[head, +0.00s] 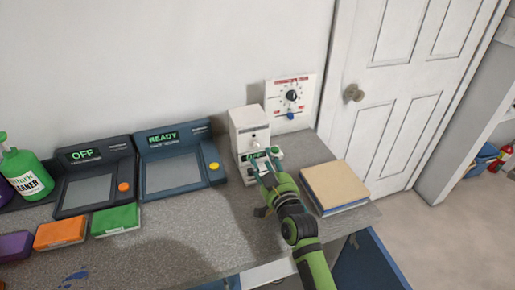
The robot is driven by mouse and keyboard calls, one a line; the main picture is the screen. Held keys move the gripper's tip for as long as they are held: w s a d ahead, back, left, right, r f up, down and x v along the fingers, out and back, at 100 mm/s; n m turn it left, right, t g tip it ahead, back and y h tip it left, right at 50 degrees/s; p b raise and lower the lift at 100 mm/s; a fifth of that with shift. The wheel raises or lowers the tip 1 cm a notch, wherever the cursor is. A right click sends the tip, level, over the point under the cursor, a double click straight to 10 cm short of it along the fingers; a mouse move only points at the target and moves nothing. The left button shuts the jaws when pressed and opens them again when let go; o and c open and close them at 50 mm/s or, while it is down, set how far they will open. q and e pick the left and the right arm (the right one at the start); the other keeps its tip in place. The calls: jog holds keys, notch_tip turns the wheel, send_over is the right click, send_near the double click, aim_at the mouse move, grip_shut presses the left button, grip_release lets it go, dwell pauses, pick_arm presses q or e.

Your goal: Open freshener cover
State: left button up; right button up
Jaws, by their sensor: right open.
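The freshener appears to be the small white upright device (247,128) with a small display low on its front, at the back of the grey counter. My right gripper (264,161) is open, with its fingers at the lower front of the device, overlapping the display. I cannot tell whether the fingers touch it. The gripper and arm hide part of the device's lower front. The cover cannot be clearly made out, and I cannot tell whether it is open. My left gripper is not in view.
A dial panel (290,97) is on the wall behind. A tan book-like block (335,187) lies right of my right arm. Two dark consoles (95,178) (178,157), reading OFF and READY, stand left. A green bottle (27,174) and coloured boxes (116,219) are further left.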

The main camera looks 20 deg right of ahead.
aim_at(257, 147)
jog(key=w, duration=0.5)
jog(key=shift+w+a, duration=0.1)
jog(key=shift+w, duration=0.5)
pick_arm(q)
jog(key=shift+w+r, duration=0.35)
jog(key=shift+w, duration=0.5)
pick_arm(e)
grip_shut()
